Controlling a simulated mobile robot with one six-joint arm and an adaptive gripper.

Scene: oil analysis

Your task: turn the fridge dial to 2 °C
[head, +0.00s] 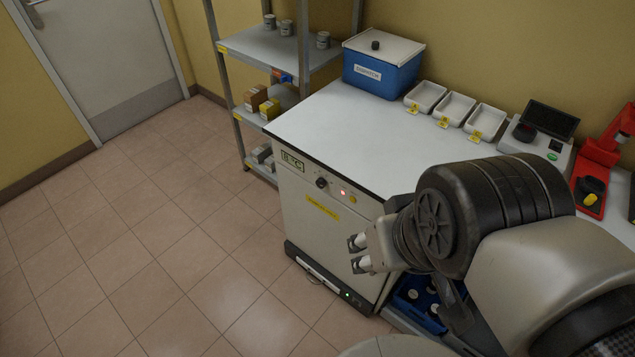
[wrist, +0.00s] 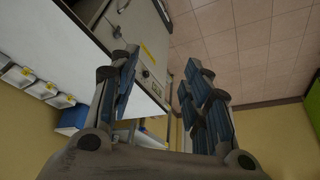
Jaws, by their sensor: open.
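The fridge (head: 300,220) is a pale cabinet under the white worktop, with a small display (head: 292,161) at its upper left whose reading is too small to be sure of. The dark round dial (head: 321,183) is on its front, right of the display and left of a red light. The dial's pointer setting cannot be read. My gripper (head: 357,254) is in front of the fridge, lower and to the right of the dial, apart from it. Its fingers are open and empty; in the wrist view my gripper (wrist: 160,85) shows the fridge front (wrist: 153,55) beyond and between the fingers.
The worktop (head: 340,125) holds a blue bin (head: 380,77), several white trays (head: 456,108) and an instrument (head: 538,130). A shelf rack (head: 265,45) stands left of the fridge. The tiled floor (head: 150,240) at left is clear.

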